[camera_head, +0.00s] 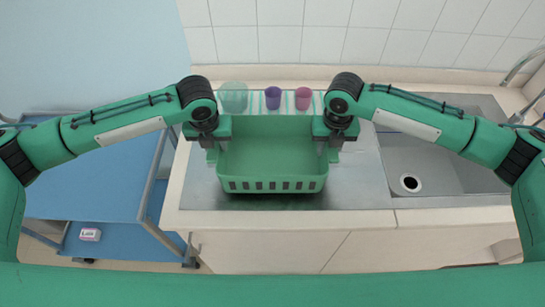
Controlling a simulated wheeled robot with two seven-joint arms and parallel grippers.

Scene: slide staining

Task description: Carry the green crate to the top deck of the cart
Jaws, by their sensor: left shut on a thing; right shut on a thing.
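The green crate (272,184) is over the steel counter in the middle of the head view, upright, with slots along its front wall. It looks empty. My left gripper (213,155) is shut on the crate's left side wall, and my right gripper (331,152) is shut on its right side wall. A dark shadow lies under the crate; I cannot tell whether it touches the counter. The blue cart stands at the left, with its top deck (85,170) bare where it shows. My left arm passes above part of the deck.
Behind the crate stand a clear teal bowl (233,97), a purple cup (273,97) and a pink cup (303,98). A sink (425,165) with a drain is at the right. A small labelled box (90,234) lies on the cart's lower deck. The tiled wall closes the back.

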